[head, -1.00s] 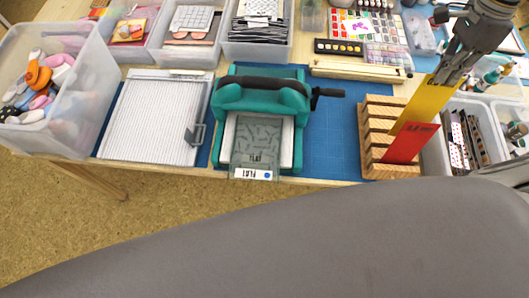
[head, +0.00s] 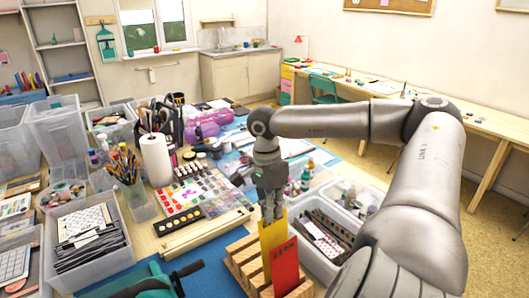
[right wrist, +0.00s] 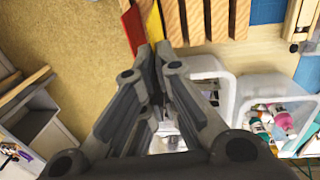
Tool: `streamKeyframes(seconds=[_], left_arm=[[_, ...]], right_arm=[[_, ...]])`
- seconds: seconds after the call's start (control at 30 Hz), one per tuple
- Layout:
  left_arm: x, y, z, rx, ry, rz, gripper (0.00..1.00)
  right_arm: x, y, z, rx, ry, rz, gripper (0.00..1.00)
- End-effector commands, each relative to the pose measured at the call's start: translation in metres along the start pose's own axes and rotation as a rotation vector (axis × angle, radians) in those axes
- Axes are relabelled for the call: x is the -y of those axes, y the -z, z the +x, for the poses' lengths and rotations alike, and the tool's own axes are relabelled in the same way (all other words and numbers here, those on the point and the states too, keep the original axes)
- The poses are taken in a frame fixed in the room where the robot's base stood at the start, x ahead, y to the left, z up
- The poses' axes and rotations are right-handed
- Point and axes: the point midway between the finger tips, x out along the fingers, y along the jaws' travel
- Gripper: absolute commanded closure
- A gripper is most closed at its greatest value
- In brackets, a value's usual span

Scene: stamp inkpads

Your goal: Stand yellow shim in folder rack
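The yellow shim (head: 272,236) stands upright at the wooden folder rack (head: 240,262), just behind the red shim (head: 286,268). My right gripper (head: 272,212) is above it, with its fingers closed on the shim's top end. In the right wrist view the fingertips (right wrist: 155,58) come together at the yellow shim (right wrist: 152,22), beside the red shim (right wrist: 131,26) and the rack's wooden slats (right wrist: 195,20). The shim's lower end is hidden by the red shim and the rack, so I cannot tell how deep it sits. My left gripper is not in view.
A clear bin of packets (head: 318,238) stands close to the right of the rack, with a bin of bottles (head: 352,200) behind. A paint palette set (head: 188,195) and a long cream tool (head: 206,232) lie to the left. Blue mat (head: 215,268) shows beside the rack.

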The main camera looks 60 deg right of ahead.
Motion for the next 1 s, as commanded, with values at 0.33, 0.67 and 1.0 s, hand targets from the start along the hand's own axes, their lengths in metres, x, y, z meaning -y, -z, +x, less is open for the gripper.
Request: streamKeyframes(seconds=[0.33,0.67,1.0], left_arm=[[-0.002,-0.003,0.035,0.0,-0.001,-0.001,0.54],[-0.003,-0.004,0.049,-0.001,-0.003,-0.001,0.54],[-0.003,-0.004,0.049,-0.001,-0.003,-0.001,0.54]], right_arm=[[0.001,0.0,0.039,-0.001,0.003,0.0,1.0],[0.0,0.0,0.055,-0.001,0.003,0.0,1.0],[0.0,0.0,0.055,0.0,0.004,0.0,1.0]])
